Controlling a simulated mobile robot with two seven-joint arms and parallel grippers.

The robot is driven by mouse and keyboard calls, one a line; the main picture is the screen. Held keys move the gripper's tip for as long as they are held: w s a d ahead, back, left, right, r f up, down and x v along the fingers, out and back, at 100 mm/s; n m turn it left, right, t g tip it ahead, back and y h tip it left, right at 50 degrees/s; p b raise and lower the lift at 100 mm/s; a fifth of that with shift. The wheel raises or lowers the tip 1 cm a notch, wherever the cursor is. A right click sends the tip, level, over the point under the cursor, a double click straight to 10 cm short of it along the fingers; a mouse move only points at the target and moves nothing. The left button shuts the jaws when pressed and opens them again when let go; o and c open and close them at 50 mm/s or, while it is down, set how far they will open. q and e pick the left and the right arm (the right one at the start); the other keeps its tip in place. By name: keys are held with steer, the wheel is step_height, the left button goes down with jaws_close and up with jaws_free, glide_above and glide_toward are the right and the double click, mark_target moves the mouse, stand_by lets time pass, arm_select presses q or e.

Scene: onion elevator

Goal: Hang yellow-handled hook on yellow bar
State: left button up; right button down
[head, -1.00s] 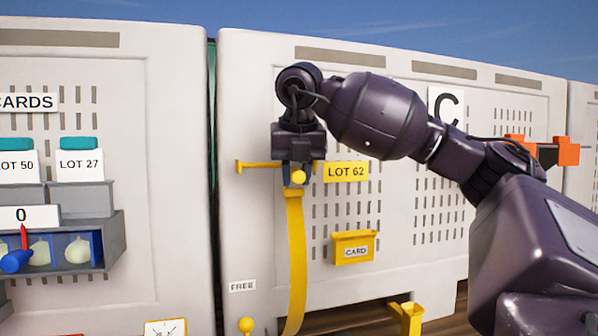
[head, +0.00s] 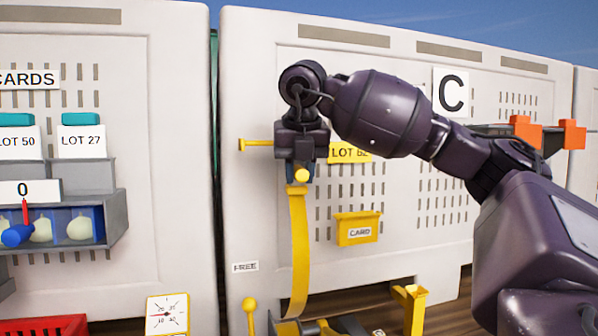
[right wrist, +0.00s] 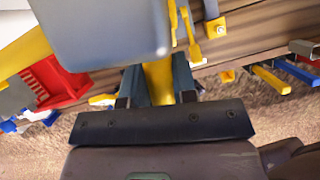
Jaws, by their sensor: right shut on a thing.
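In the right wrist view a yellow piece (right wrist: 158,85) sits between the two fingers. The hook part is hidden or not clear to me. The yellow bar (head: 256,143) shows to the left of the gripper, against the pale panel, with a flat end. The gripper covers the rest of it, so I cannot tell whether the hook touches the bar. My left gripper is not in view.
A "LOT 62" label (head: 345,153) is partly covered by my arm. A yellow card box (head: 357,228) is on the panel. Gray bins (head: 82,187) with lot cards stand at left.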

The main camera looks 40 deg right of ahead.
steer(key=c, duration=1.2)
jaws_free()
steer(key=shift+c, duration=0.2)
steer(key=o, duration=0.4)
